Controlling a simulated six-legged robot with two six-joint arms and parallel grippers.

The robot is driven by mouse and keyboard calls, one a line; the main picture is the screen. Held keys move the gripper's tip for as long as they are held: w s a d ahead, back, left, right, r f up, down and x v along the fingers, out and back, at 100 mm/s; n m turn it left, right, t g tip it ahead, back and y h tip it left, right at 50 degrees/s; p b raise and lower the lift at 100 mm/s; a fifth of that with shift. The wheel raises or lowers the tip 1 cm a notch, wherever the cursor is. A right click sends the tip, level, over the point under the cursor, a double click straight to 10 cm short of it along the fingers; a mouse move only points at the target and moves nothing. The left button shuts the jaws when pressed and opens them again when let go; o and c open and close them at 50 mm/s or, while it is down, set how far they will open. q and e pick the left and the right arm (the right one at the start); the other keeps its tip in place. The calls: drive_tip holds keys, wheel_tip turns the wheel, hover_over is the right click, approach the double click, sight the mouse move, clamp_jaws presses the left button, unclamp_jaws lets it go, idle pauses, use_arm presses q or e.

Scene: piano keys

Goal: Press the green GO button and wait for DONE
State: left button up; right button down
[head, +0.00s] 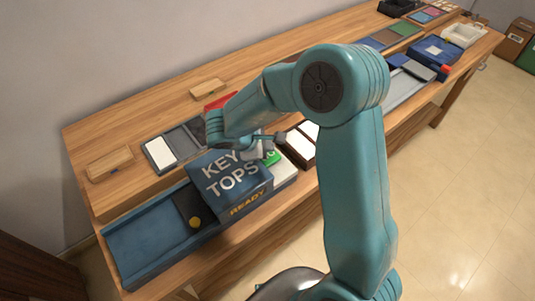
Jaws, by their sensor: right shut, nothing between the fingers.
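The green GO button (273,158) shows only in part in the head view, at the right side of a dark blue box labelled KEY TOPS (226,180). A display on the box's front reads READY (247,204) in yellow. My right gripper (266,150) is shut and empty, and it is right at the button, covering part of it. I cannot tell whether it touches the button. My left gripper is not in view.
The box stands on a long wooden bench (140,95). Behind are a tray with a white tile (160,154) and wooden blocks (110,163). A brown tray (303,142) stands to the right.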

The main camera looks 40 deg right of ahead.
drive_tip(key=shift+f, duration=0.1)
idle(0.8)
drive_tip(key=shift+f+b, duration=0.35)
drive_tip(key=shift+b, duration=0.2)
drive_tip(key=shift+f+b, duration=0.5)
drive_tip(key=shift+b, duration=0.1)
idle(0.5)
drive_tip(key=shift+r, duration=0.15)
drive_tip(key=shift+r+p, duration=0.55)
drive_tip(key=shift+r, duration=0.25)
wheel_tip(320, 180, up, 5)
drive_tip(key=p, duration=0.3)
drive_tip(key=shift+p, duration=0.3)
idle(0.6)
